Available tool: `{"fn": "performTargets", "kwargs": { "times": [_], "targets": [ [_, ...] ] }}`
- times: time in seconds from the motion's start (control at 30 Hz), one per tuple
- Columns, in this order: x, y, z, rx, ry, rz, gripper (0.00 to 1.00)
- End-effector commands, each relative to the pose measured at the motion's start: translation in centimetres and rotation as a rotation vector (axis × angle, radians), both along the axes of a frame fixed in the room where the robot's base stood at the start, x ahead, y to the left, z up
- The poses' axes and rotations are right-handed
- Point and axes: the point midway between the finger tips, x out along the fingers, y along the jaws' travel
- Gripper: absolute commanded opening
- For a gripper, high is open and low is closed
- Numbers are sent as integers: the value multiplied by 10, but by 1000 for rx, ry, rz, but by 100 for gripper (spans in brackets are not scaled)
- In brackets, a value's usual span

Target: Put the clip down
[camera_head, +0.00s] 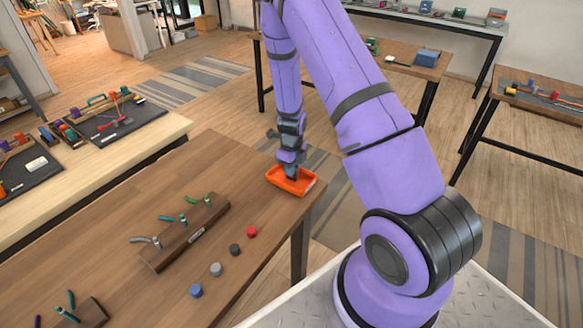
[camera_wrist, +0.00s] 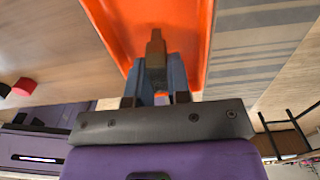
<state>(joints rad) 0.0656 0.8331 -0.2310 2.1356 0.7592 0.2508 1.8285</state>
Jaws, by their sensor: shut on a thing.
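My gripper (camera_head: 291,172) points down into an orange tray (camera_head: 310,186) at the table's far right corner. In the wrist view, my gripper (camera_wrist: 156,88) has its blue-grey fingers shut on a dark brownish-grey clip (camera_wrist: 156,48). The clip sticks out past the fingertips over the orange tray floor (camera_wrist: 120,22). I cannot tell whether the clip touches the tray floor. In the head view the clip is mostly hidden by the fingers and the tray.
A wooden block (camera_head: 184,237) with teal, green and grey pieces stands on the brown table (camera_head: 120,205). Red (camera_head: 252,231), black (camera_head: 235,249), grey (camera_head: 216,269) and blue (camera_head: 196,290) small cylinders stand in a row nearer the edge. The table between block and tray is clear.

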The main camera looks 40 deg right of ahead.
Motion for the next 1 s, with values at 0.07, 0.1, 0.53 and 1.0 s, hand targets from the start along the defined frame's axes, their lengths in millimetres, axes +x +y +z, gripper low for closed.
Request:
{"fn": "performTargets", "kwargs": {
  "times": [0.07,0.1,0.53,1.0],
  "targets": [
    [0,0,1,0,0,1,0],
    [0,0,1,0,0,1,0],
    [0,0,-2,0,0,1,43],
    [1,2,43,-1,-4,4,43]
  ]
}}
